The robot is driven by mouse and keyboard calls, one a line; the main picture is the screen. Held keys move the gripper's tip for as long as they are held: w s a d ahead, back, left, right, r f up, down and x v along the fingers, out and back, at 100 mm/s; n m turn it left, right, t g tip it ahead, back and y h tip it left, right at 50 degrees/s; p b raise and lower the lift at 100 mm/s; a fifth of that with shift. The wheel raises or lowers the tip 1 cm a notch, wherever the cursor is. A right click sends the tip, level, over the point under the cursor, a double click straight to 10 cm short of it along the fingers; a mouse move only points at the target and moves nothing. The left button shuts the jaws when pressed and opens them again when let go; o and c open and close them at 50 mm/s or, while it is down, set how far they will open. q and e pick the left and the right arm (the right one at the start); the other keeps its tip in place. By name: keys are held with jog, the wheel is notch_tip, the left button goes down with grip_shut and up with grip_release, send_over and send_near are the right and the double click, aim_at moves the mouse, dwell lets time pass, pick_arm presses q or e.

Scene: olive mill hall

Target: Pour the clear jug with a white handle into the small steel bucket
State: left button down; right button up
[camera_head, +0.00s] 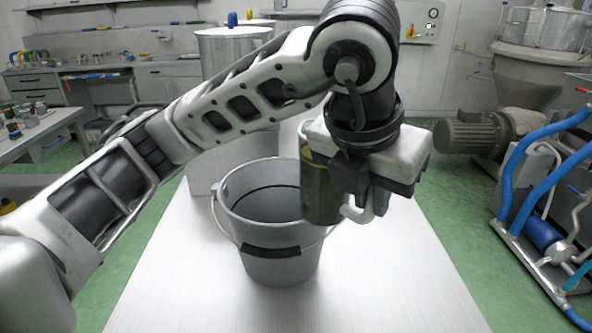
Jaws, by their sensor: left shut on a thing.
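The small steel bucket (270,266) stands upright on the pale table (190,290), with its mouth open to me and a wire handle hanging at its side. My left gripper (352,207) is shut on the clear jug with a white handle (319,190). The jug looks upright and olive-tinted. It is at the right rim of the bucket and hides part of that rim. Its white handle shows below the gripper. The gripper and arm cover much of the jug, so its mouth and the grip are partly hidden. My right gripper is not in view.
A large steel drum (232,50) stands behind the bucket. A pump cart with blue hoses (545,150) and a grey motor (468,135) stand on the green floor at right. The table is clear in front and right of the bucket.

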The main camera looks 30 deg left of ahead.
pick_arm(q)
jog(key=shift+w, duration=0.45)
jog(key=shift+s+r, duration=0.1)
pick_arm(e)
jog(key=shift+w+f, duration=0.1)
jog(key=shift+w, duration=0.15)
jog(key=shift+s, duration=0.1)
